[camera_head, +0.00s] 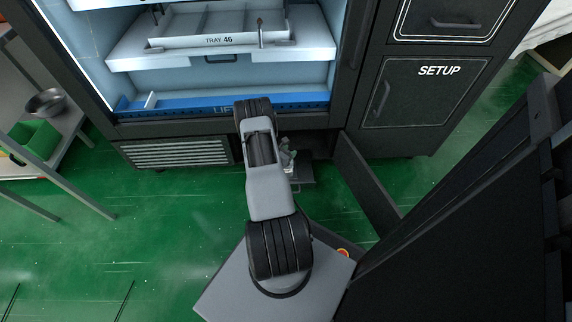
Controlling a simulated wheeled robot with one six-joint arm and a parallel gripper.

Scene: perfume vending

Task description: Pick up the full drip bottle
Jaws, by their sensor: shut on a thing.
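A small pale grey-green bottle-like thing (288,156) shows just right of my arm, at the low opening under the vending machine. It looks upright above a dark pull-out tray (303,178). It is small and partly covered by my arm, so I cannot tell its fill level or whether it is the full drip bottle. My gripper is hidden behind my own arm, which reaches toward that opening. I cannot see its fingers or any contact with the bottle.
The lit cabinet holds a white tray marked 46 (207,58) above a blue lift bar (200,103). A dark open door panel (366,183) stands right of the low opening. A SETUP panel (419,92) is at right. A table (72,122) stands left.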

